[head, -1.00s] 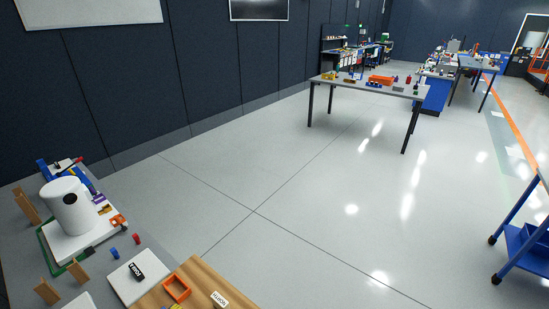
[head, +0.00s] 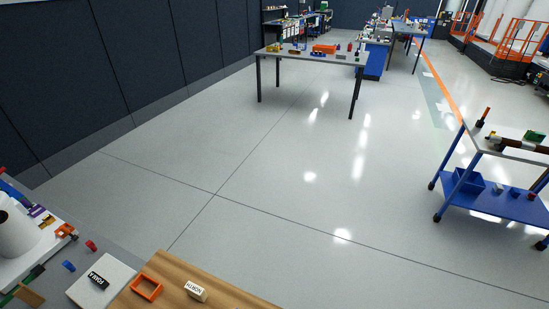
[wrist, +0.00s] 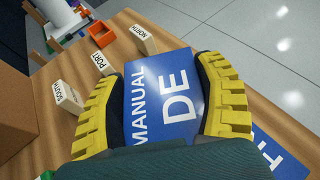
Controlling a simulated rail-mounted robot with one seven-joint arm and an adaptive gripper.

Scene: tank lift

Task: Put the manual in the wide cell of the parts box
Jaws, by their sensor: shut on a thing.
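In the wrist view, my gripper (wrist: 162,68) has two ribbed yellow fingers closed on the opposite edges of a blue manual (wrist: 180,84). The manual has white print reading "MANUAL" and "DE" and lies between the fingers over a wooden tabletop. My wrist hides its near end. Another blue piece with white letters, "IT" (wrist: 275,155), shows at the lower right beyond the right finger; its full shape is hidden. I cannot make out a parts box with a wide cell in either view. My gripper is not in the head view.
In the wrist view, a brown box (wrist: 20,120) stands at left, near blocks labelled SOUTH (wrist: 63,91), PORT (wrist: 103,62) and NORTH (wrist: 145,38). An orange open square tray (wrist: 101,34) stands behind them. In the head view, a blue cart (head: 480,195) stands right, with open floor between.

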